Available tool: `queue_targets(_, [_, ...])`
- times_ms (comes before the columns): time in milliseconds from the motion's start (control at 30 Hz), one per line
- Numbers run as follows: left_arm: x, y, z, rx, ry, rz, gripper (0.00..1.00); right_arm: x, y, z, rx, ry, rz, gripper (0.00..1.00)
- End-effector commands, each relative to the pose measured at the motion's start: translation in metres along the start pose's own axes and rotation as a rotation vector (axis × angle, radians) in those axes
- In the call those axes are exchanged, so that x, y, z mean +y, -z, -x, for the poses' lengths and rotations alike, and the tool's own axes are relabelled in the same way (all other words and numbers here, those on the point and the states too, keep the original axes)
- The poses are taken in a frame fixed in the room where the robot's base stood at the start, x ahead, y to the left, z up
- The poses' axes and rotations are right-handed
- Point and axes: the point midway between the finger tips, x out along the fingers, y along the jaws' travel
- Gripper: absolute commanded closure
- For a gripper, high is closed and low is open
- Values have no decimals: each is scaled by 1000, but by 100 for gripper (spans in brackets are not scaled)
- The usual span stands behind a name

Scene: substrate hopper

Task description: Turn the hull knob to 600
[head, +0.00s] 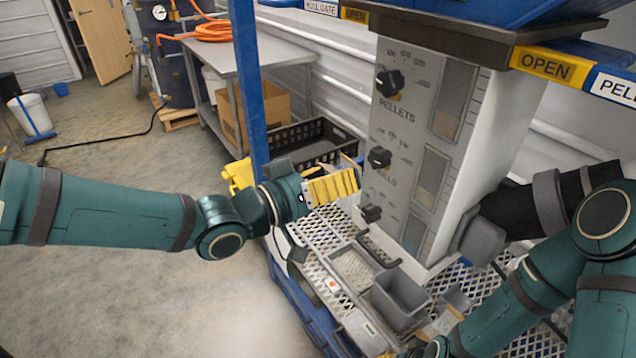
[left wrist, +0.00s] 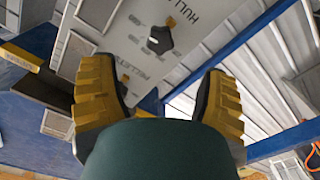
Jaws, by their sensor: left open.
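The hull knob (head: 379,157) is the dark middle knob on the grey hopper panel (head: 412,60), between the PELLETS label and a partly hidden label ending in "LS". In the left wrist view the dark knob (left wrist: 160,40) sits beside the HULL lettering, with a small orange piece at its edge. Its setting is too small to read. My left gripper (head: 333,187) has yellow fingers and is just left of and below the knob, apart from it. In the left wrist view its fingers (left wrist: 158,97) are wide apart with nothing between them. My right gripper (head: 425,347) is mostly hidden at the bottom edge.
The pellets knob (head: 389,82) is above and another dark knob (head: 371,213) below. A blue post (head: 248,80) stands left of the panel, behind my left wrist. A grey bin (head: 400,297) sits on the mesh shelf below. Open floor lies at left.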

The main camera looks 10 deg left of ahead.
Motion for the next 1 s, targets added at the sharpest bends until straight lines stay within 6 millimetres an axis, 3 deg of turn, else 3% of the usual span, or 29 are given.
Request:
queue_targets(500, [-1, 0, 27, -1, 1, 3, 25, 0, 0, 0, 0, 0, 0, 53])
queue_targets(1000, [0, 0, 30, -1, 0, 0, 25, 0, 0, 0, 0, 0, 0, 53])
